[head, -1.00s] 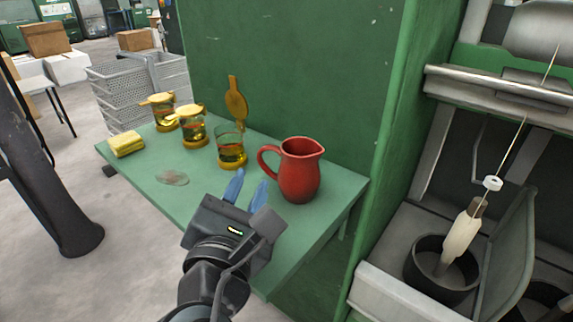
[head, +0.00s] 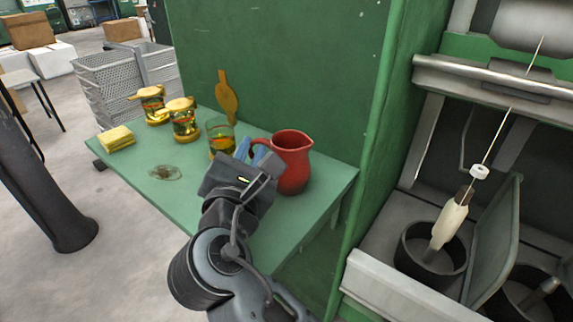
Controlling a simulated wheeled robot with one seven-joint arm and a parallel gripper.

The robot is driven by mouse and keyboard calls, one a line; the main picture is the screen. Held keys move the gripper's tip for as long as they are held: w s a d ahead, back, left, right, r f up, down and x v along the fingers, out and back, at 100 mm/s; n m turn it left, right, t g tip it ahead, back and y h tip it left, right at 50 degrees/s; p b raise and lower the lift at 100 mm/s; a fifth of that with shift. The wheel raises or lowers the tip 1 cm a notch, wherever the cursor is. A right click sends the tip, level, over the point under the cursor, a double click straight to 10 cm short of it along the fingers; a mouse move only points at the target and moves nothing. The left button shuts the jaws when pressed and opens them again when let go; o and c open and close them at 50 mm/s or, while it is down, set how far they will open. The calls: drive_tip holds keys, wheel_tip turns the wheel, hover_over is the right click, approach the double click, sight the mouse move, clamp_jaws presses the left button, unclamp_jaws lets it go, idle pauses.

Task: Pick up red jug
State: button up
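The red jug (head: 293,163) stands upright on the green table (head: 290,232) near its right end. Its handle faces left and its spout right. My gripper (head: 257,152) is at the jug's handle side, with its blue fingers close to the handle and partly in front of it. The fingers look apart, but I cannot tell whether the handle lies between them or touches them.
A yellow sponge (head: 116,139) and a clear flat piece (head: 165,173) lie on the table. A green wall (head: 290,60) rises behind. Spinning machinery (head: 430,250) stands at right.

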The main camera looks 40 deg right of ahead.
clamp_jaws()
drive_tip(key=shift+r, duration=0.25)
idle(0.3)
drive_tip(key=shift+r, duration=1.15)
wheel_tip(320, 180, up, 6)
hover_over(301, 151)
drive_tip(key=shift+w+d+r+p, duration=0.15)
drive_tip(key=shift+w+p, duration=0.05)
drive_tip(key=shift+p, duration=0.1)
drive_tip(key=shift+s+d+r, duration=0.95)
drive_tip(key=shift+s+d, duration=0.15)
drive_tip(key=shift+s, duration=0.05)
drive_tip(key=shift+s, duration=0.1)
